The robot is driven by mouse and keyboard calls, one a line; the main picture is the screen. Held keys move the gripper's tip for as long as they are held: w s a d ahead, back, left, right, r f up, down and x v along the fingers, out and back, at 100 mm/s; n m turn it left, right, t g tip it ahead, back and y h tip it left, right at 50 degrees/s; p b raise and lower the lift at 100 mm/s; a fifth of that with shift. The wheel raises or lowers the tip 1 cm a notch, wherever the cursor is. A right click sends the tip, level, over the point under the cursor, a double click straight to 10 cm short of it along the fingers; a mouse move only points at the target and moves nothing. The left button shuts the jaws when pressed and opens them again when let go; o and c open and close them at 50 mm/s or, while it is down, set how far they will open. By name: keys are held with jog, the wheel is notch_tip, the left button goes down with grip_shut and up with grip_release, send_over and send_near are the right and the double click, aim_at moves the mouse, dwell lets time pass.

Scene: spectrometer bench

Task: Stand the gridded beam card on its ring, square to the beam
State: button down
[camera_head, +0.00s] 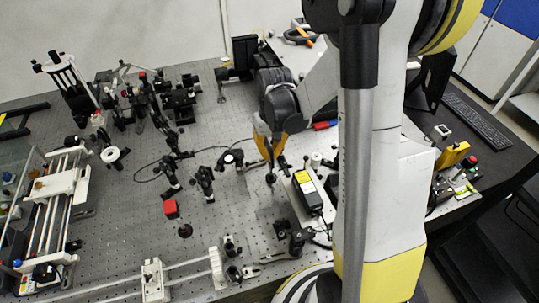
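My gripper (270,157), with yellow-orange fingers, points down over the bench to the right of centre. Whether its fingers are apart or closed on something is too small to tell. I cannot pick out the gridded beam card for certain; no grid pattern is readable at this size. A small red block (171,208) stands left of and nearer than the gripper, with a low round black piece with a red top (185,231) just in front of it. I cannot tell whether either belongs to the card or its ring.
The perforated optical bench (120,225) carries several black mounts. A mount with a bright white face (229,158) stands just left of my gripper. A black box with a yellow label (308,192) lies to its right. White rails (153,280) cross the front; a railed frame (55,205) stands left.

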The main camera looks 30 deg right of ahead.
jog(key=c, duration=2.2)
grip_release()
jog(key=o, duration=0.6)
jog(key=shift+r, duration=0.15)
notch_tip(320, 180, up, 11)
jog(key=p, duration=0.3)
jog(key=shift+s+a+r+n+t+h, duration=0.1)
jog(key=shift+s+a+r+n+t, duration=0.25)
jog(key=shift+s+a+r+t, duration=1.15)
jog(key=shift+s+a+r+n+t+h, duration=0.1)
jog(key=shift+s+a+r+n+t, duration=0.55)
jog(key=shift+s+a+r, duration=1.45)
jog(key=shift+s+a+r+n+t+h, duration=0.1)
jog(key=shift+s+a+r+t, duration=1.1)
jog(key=shift+s, duration=1.25)
jog(key=shift+a+f, duration=0.1)
jog(key=shift+f, duration=0.15)
